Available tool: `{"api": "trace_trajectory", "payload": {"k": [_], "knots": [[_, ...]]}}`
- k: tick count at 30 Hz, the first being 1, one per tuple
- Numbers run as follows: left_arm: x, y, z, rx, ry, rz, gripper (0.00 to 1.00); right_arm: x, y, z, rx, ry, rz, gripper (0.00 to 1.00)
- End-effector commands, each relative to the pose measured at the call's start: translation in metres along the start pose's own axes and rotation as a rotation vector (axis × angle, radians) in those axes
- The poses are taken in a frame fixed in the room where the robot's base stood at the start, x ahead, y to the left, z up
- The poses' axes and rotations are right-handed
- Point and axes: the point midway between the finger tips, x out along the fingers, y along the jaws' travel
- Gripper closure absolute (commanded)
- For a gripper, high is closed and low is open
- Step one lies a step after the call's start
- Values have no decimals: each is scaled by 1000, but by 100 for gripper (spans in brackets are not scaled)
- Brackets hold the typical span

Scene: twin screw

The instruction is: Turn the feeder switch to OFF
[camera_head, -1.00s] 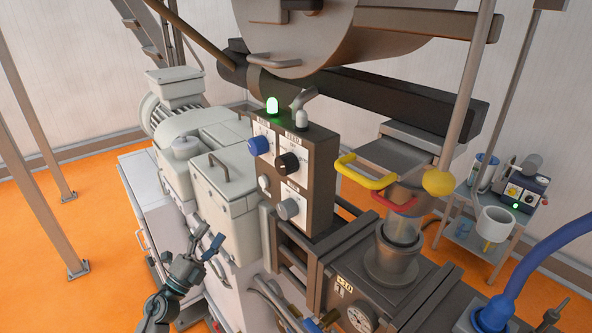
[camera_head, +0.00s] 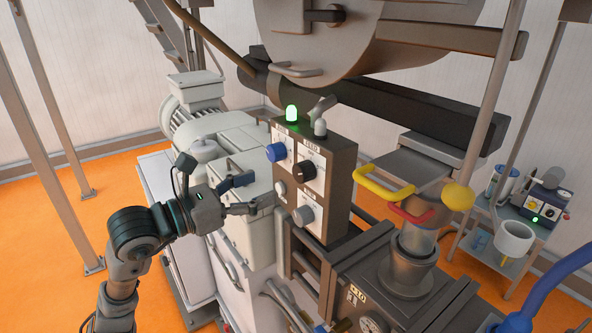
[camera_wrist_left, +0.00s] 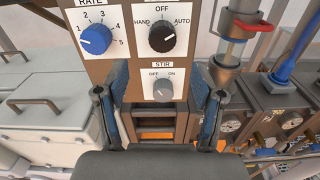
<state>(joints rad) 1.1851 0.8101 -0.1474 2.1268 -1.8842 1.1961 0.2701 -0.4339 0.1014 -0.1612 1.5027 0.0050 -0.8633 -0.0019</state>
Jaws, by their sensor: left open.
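The feeder switch is a black knob (camera_head: 305,170) on a white plate on the dark control box (camera_head: 340,190). In the left wrist view the black knob (camera_wrist_left: 162,37) sits under marks HAND, OFF and AUTO; I cannot tell surely which mark it points to. My left gripper (camera_head: 248,194) is open and empty, in front of the box and to the left of the knob. In the left wrist view its two fingers (camera_wrist_left: 158,94) stand apart, below the black knob and on either side of the grey STIR knob. They touch no knob that I can see. My right gripper is not in view.
A blue RATE knob (camera_head: 276,152) is left of the black knob, and a grey STIR knob (camera_head: 303,215) is below it. A green lamp (camera_head: 291,114) glows on top of the box. A pale lidded box (camera_head: 240,165) stands close behind my left gripper.

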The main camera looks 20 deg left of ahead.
Motion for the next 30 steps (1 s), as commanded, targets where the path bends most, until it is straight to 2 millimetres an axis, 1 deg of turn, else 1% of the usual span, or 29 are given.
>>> {"api": "trace_trajectory", "payload": {"k": [1, 6, 9, 12, 15, 18, 25, 26, 27, 29, 30], "knots": [[12, -2, 3, -1, -1, -5, 32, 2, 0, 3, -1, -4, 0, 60], [51, -1, 2, -3, -1, -5, 32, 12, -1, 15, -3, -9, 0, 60], [68, 0, 1, -3, -1, -4, 32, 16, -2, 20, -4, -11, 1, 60], [82, 1, 1, -4, -1, -3, 32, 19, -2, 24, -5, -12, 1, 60], [90, 1, 0, -2, -2, -2, 32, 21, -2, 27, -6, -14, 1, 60], [94, 1, 0, -2, -2, -2, 32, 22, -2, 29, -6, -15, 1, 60], [95, 1, -1, -2, -1, -2, 32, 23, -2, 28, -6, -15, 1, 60], [95, 1, -1, -2, -1, -2, 35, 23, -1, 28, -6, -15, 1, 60], [95, 1, -1, -2, -1, -2, 45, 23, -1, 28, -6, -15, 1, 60], [95, 1, -1, -2, -1, -2, 60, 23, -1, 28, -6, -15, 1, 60], [95, 1, -1, -1, -1, -2, 70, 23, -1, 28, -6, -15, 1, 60]]}}
